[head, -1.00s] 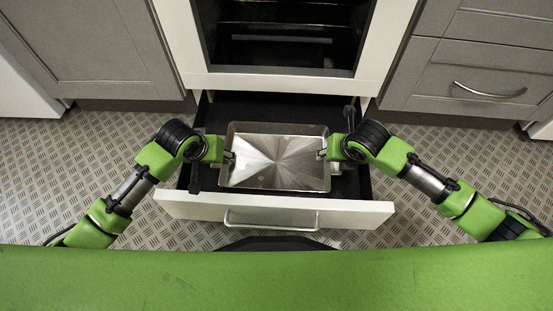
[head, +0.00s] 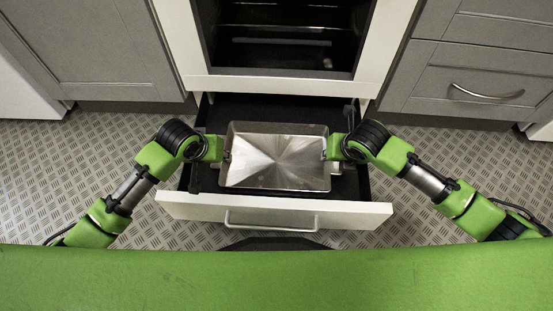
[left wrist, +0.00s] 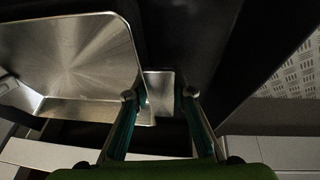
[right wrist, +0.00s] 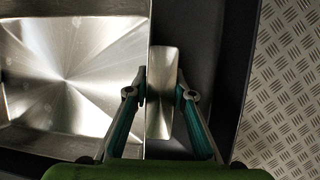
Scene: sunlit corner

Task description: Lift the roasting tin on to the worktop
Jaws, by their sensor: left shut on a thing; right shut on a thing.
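The shiny metal roasting tin (head: 276,160) sits level in the pulled-out drawer (head: 190,199) under the oven. My left gripper (head: 226,157) is at the tin's left side. In the left wrist view its fingers (left wrist: 158,95) are either side of the tin's flat handle (left wrist: 160,86), shut on it. My right gripper (head: 326,155) is at the tin's right side. In the right wrist view its fingers (right wrist: 160,94) are shut on the other handle (right wrist: 161,75). The tin looks empty. Whether its base touches the drawer floor is hidden.
The open oven cavity (head: 285,40) is behind the drawer. Grey cabinets (head: 95,45) stand left and right (head: 480,80). The drawer front with its bar handle (head: 272,222) lies on my side of the tin. Patterned floor (head: 120,140) is clear at both sides. No worktop is clearly identifiable.

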